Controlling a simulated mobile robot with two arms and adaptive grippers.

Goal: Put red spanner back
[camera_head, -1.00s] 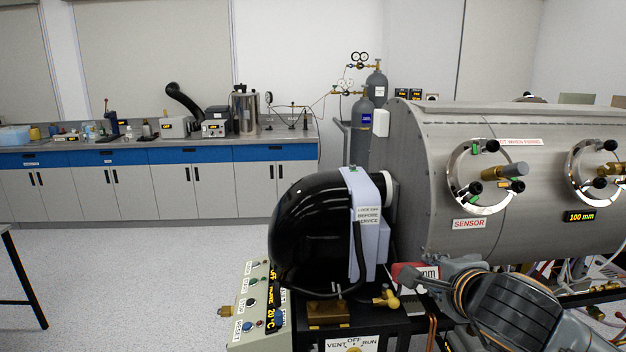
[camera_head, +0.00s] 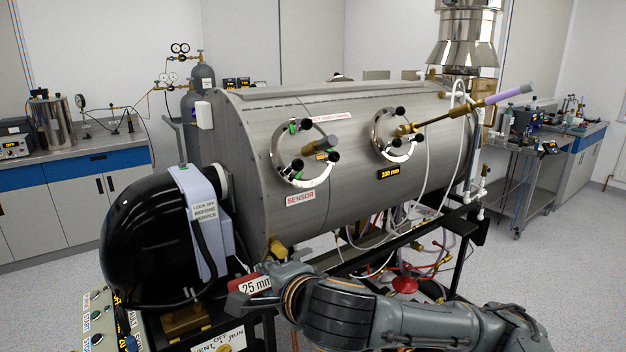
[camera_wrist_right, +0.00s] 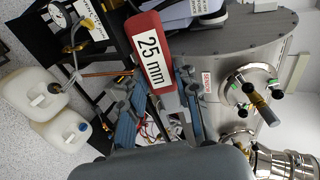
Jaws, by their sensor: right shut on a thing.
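The red spanner (camera_head: 252,283) carries a white "25 mm" label and is held in my right gripper (camera_head: 242,301) in front of the steel chamber (camera_head: 345,170). In the right wrist view the spanner's red end (camera_wrist_right: 143,28) and label stand out beyond the fingers of my right gripper (camera_wrist_right: 163,104), which are shut on it. The rest of the spanner is hidden behind the gripper. No empty spanner holder can be made out. My left gripper is not in view.
A black motor housing (camera_head: 145,240) and a control box (camera_head: 100,315) stand left of the gripper. Hoses and a red funnel-like part (camera_head: 405,284) lie under the chamber. A cart (camera_head: 520,165) stands at the right. Plastic canisters (camera_wrist_right: 35,95) show in the wrist view.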

